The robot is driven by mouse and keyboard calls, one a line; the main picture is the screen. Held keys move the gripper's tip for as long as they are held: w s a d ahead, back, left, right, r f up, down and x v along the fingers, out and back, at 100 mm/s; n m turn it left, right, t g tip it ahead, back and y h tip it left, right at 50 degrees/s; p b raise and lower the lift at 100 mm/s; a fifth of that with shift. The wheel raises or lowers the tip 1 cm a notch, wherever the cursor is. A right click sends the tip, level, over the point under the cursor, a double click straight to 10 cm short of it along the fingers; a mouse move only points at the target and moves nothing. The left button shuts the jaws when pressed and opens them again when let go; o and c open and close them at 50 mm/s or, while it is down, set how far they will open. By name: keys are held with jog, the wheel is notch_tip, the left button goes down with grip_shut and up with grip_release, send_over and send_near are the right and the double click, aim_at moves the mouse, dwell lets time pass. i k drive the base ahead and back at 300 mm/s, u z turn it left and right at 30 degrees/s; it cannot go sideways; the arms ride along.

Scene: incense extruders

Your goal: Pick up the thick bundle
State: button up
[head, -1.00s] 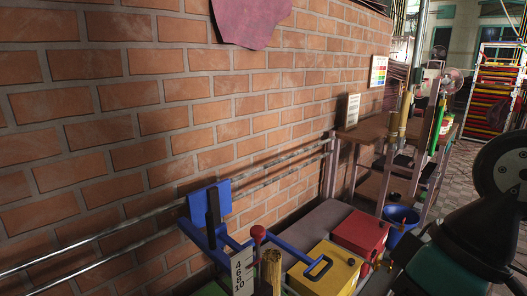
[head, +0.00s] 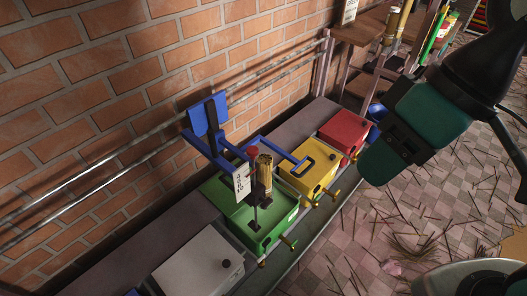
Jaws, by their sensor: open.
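I cannot tell for sure which thing is the thick bundle. A short, thick golden-brown upright cylinder (head: 265,175) stands above the green box (head: 238,222), beside a small white card with numbers (head: 242,183). It may be a bundle; its lower part is close to a dark post. Loose dark sticks lie scattered on the tiled floor, with a denser clump of them (head: 408,246) at the lower right. My gripper is not in view; only dark and teal links of my arm show at the right.
A yellow box (head: 307,172), a red box (head: 343,134) and a grey-white box (head: 198,262) share the low bench with the green one. A blue frame (head: 208,125) rises behind. Pipes (head: 130,158) run along the brick wall. A wooden shelf (head: 358,33) stands behind.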

aim_at(265, 162)
jog(key=z, duration=0.05)
jog(key=k, duration=0.5)
jog(key=z, duration=1.55)
jog(key=i, duration=1.4)
jog(key=u, duration=3.15)
jog(key=i, duration=0.5)
jog(key=z, duration=0.05)
